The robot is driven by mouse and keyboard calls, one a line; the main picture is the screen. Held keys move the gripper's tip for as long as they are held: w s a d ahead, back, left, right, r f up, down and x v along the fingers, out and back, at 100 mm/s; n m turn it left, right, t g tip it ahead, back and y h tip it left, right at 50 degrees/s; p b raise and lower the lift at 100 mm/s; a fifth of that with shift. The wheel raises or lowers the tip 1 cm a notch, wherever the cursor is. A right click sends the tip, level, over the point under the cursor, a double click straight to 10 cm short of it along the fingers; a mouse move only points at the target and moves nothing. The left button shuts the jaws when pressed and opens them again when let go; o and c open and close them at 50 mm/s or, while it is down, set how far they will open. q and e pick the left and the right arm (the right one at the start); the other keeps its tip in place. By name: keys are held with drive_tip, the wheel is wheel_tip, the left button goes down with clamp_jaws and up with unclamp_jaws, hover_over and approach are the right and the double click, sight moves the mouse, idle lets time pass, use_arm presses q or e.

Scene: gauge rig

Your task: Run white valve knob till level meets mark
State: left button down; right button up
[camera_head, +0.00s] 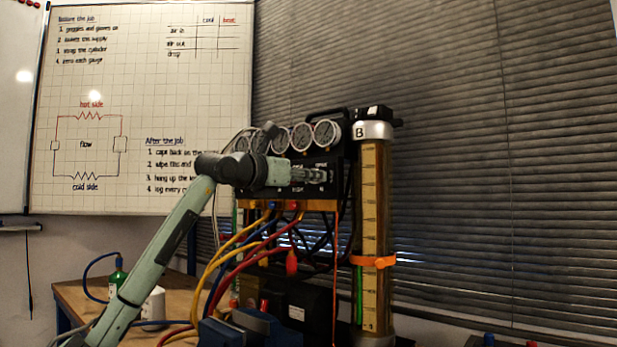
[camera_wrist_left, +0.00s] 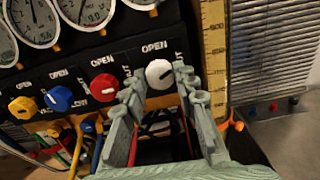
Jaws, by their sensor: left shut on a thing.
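My left gripper (camera_head: 318,174) reaches the black valve panel from the left, and its fingers (camera_wrist_left: 160,82) are shut on the white valve knob (camera_wrist_left: 158,73) in the wrist view. The knob is hidden by the gripper in the head view. The cylinder (camera_head: 374,205) marked B stands upright right of the panel, with a yellow scale. An orange mark band (camera_head: 373,262) is around it, and it also shows in the wrist view (camera_wrist_left: 236,124). A thin green strip (camera_head: 359,293) runs beside the scale below the band. Whether its top meets the band is unclear. My right gripper is out of view.
Red (camera_wrist_left: 105,87), blue (camera_wrist_left: 59,99) and yellow (camera_wrist_left: 23,107) knobs sit left of the white one. Several round gauges (camera_head: 302,137) are above. Coloured hoses (camera_head: 236,262) hang below the panel.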

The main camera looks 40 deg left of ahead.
use_arm(q)
drive_tip(key=m+p, duration=0.1)
drive_tip(key=m, duration=0.4)
drive_tip(key=shift+p, duration=0.3)
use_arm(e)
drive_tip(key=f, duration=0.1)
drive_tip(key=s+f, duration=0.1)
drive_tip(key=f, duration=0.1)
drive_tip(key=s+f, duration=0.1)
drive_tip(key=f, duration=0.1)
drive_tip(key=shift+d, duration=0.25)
use_arm(q)
drive_tip(key=c, duration=1.2)
unclamp_jaws()
drive_tip(key=shift+o, duration=0.2)
drive_tip(key=s+a, duration=0.1)
drive_tip(key=s, duration=1.1)
